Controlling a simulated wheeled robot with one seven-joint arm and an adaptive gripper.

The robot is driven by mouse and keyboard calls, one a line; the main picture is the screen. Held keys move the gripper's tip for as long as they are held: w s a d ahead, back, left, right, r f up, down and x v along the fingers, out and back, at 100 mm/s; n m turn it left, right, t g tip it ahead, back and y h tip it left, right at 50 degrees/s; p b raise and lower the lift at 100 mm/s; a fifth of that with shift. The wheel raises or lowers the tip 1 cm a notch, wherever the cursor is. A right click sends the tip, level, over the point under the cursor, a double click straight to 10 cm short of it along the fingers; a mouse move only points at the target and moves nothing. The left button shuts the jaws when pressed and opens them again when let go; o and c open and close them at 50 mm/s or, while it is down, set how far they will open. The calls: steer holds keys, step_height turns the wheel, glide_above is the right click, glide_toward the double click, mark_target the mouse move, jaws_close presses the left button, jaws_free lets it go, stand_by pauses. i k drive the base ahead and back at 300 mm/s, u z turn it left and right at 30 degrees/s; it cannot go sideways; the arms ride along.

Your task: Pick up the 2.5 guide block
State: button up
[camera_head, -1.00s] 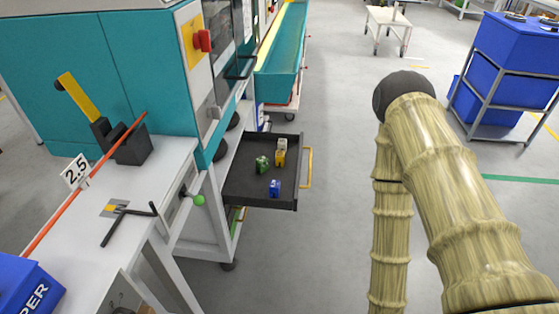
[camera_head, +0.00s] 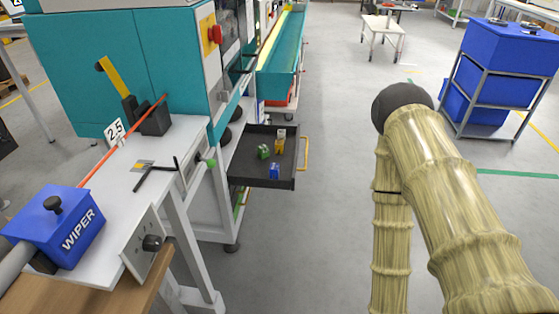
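Several small guide blocks stand in an open dark drawer (camera_head: 240,178) under the machine. A green block (camera_head: 264,151) is at the left, a blue block (camera_head: 274,171) nearer the front, and a yellow block (camera_head: 280,146) farther right with a whitish block (camera_head: 281,133) just behind it. Any marks on them are too small to read, so I cannot tell which is the 2.5 one. A white sign reading 2.5 (camera_head: 115,131) stands by the orange cable on the bench. My arm is at the right, apart from the drawer; my gripper is not in view.
The white bench (camera_head: 122,215) holds a blue WIPER box (camera_head: 62,226), a black hex key (camera_head: 155,175) and a black clamp with a yellow handle (camera_head: 118,82). The drawer has a yellow handle (camera_head: 304,154). Blue bins (camera_head: 509,60) stand at right. The middle floor is clear.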

mark_target(278, 144)
steer(key=k, duration=0.6)
steer(key=z, duration=0.8)
steer(key=i, duration=1.9)
steer(key=u, duration=0.8)
